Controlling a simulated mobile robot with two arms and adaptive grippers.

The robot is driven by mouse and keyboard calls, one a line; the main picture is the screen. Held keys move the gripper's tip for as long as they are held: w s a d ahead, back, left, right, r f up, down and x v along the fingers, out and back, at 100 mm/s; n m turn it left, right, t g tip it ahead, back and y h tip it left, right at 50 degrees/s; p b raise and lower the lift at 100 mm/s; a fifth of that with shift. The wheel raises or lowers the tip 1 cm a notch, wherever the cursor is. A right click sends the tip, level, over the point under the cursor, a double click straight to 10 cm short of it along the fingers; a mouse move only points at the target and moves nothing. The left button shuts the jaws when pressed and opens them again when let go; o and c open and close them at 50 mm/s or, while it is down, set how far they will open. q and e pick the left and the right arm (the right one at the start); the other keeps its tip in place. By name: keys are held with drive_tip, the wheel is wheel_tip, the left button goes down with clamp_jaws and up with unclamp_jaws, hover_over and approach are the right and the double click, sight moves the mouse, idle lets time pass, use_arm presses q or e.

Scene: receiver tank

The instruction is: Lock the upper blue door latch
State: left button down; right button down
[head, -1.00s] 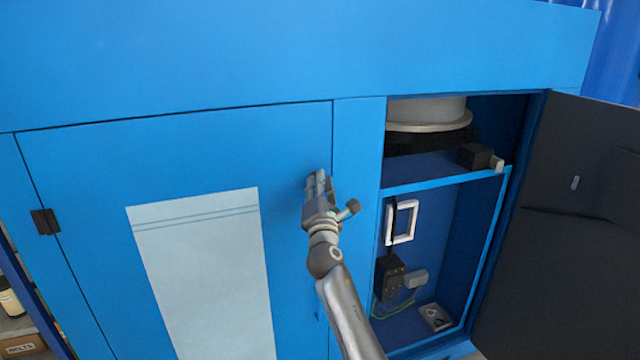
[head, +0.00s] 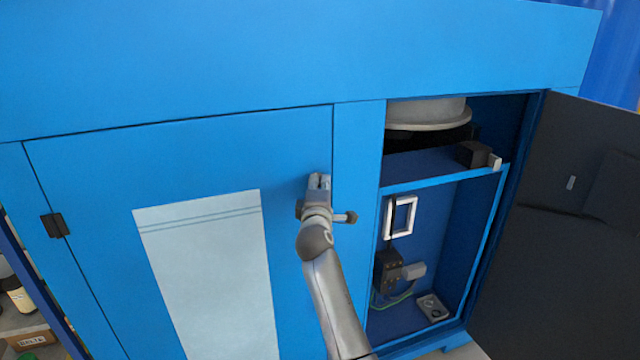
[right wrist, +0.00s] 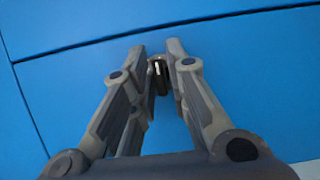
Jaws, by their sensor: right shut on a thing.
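The blue door (head: 90,170) with a pale panel (head: 205,270) is closed in the head view. My right gripper (head: 319,181) is at the door's upper right edge, its fingers pointing at the door. In the right wrist view the upper latch (right wrist: 158,75), a small dark piece with a light strip, sits between the fingertips (right wrist: 160,60), and the gripper is shut on it. In the head view the gripper hides the latch. I cannot tell the latch's exact angle. My left gripper is not in view.
To the right an open compartment (head: 440,170) shows a shelf, a white frame and a black box with wires. Its dark door (head: 570,220) stands swung open at the far right. A black hinge (head: 54,225) is on the closed door's left edge. Bottles and a box stand at lower left.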

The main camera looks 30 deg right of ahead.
idle(0.3)
drive_tip(key=c, duration=1.6)
unclamp_jaws()
drive_tip(key=v, duration=1.2)
